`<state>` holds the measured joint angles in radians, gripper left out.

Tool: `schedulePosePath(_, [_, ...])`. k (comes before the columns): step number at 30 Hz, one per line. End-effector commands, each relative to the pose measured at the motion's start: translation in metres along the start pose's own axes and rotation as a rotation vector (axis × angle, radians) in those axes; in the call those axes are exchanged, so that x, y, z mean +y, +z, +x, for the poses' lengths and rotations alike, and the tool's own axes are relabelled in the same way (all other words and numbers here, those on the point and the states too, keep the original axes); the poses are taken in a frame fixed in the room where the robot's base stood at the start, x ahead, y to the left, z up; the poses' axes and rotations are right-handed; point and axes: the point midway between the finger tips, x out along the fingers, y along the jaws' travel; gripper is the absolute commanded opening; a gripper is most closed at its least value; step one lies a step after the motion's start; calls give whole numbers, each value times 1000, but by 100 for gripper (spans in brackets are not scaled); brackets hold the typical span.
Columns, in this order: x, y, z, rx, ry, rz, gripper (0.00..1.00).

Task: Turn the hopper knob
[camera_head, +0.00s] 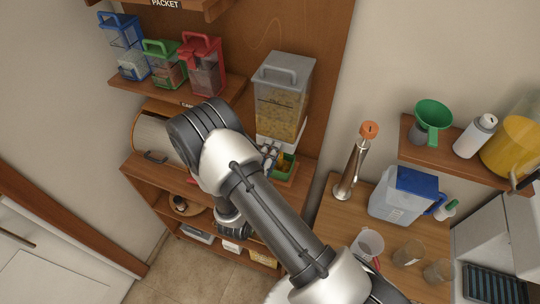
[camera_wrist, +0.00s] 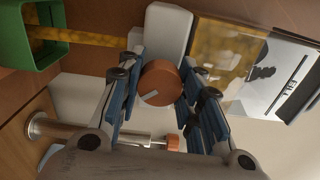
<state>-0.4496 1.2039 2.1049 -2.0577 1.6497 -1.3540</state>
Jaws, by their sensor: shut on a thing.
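The hopper (camera_head: 284,90) is a clear bin with a grey lid, filled with yellow grain, mounted on the wooden back panel. Its grain window (camera_wrist: 226,55) and label show in the wrist view. The hopper knob (camera_wrist: 162,84) is round and orange-brown with a pale mark on its face. My gripper (camera_wrist: 163,92) is shut on the knob, with a blue-padded finger on each side. In the head view my gripper (camera_head: 270,155) is small at the hopper's base, where the knob is hidden. A yellow band of grain (camera_wrist: 90,35) runs into a green box (camera_wrist: 40,62) below.
The green box also shows in the head view (camera_head: 291,172). A metal dispenser with an orange top (camera_head: 352,165) stands to the right, near a blue-lidded jug (camera_head: 403,200). Blue, green and red-lidded bins (camera_head: 203,68) sit on the left shelf.

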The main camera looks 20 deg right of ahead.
Motion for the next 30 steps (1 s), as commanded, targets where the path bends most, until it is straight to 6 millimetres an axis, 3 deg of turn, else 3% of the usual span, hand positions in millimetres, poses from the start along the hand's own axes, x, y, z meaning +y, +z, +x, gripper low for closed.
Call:
schedulePosePath(18, [1,0,0,0,0,535,9])
schedulePosePath(30, [0,0,0,0,1,698,9])
